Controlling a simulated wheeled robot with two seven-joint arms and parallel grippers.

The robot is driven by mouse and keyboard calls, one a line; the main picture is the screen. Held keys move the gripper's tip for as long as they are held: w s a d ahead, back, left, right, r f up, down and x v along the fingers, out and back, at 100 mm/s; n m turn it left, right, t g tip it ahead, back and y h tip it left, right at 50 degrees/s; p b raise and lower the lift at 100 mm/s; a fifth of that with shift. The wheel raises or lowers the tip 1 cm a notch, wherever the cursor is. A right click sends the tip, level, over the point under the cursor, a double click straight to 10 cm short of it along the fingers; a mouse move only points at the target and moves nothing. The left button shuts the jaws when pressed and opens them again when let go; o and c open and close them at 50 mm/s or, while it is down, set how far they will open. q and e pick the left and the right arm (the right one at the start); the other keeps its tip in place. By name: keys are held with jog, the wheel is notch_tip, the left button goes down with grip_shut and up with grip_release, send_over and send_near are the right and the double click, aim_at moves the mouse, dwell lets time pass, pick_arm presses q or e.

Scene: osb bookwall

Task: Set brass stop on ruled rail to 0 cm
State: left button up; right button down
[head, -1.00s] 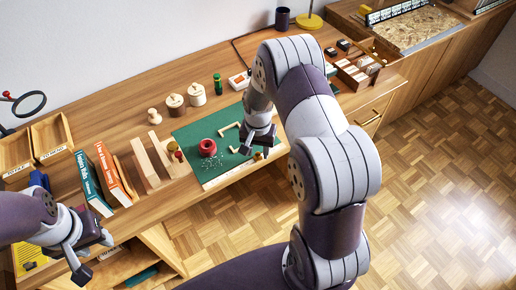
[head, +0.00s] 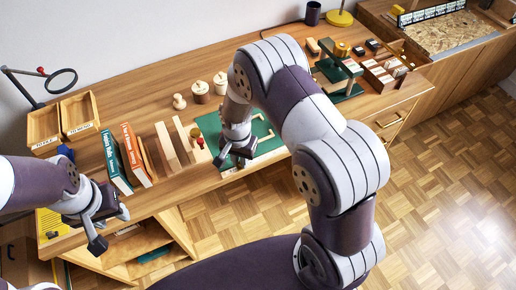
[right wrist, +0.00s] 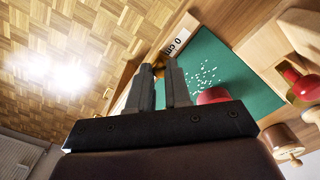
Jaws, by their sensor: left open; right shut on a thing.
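My right gripper (head: 240,158) is over the front edge of the green mat (head: 266,131), near its left end. In the right wrist view its fingers (right wrist: 172,88) are shut on the brass stop (right wrist: 158,70), of which only a small golden part shows between and beyond them. The ruled rail runs along the mat's front edge, and a white "0 cm" label (right wrist: 180,41) lies just beyond the fingertips. The exact gap between stop and mark cannot be told. My left gripper (head: 98,228) is open and empty, in front of the desk at the left.
A red round thing (right wrist: 212,96) and white bits lie on the mat close to the right fingers. Wooden blocks (head: 172,147) and upright books (head: 135,155) stand left of the mat. A green stand (head: 340,75) and a compartment box (head: 385,78) are at the right.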

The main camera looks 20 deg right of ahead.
aim_at(232, 172)
jog(key=shift+a, duration=1.25)
jog(key=c, duration=1.2)
grip_release()
jog(key=shift+c, duration=0.2)
jog(key=shift+o, duration=0.8)
jog(key=shift+a, duration=0.15)
jog(key=shift+r, duration=0.1)
notch_tip(232, 172, up, 12)
jog(key=shift+r, duration=0.25)
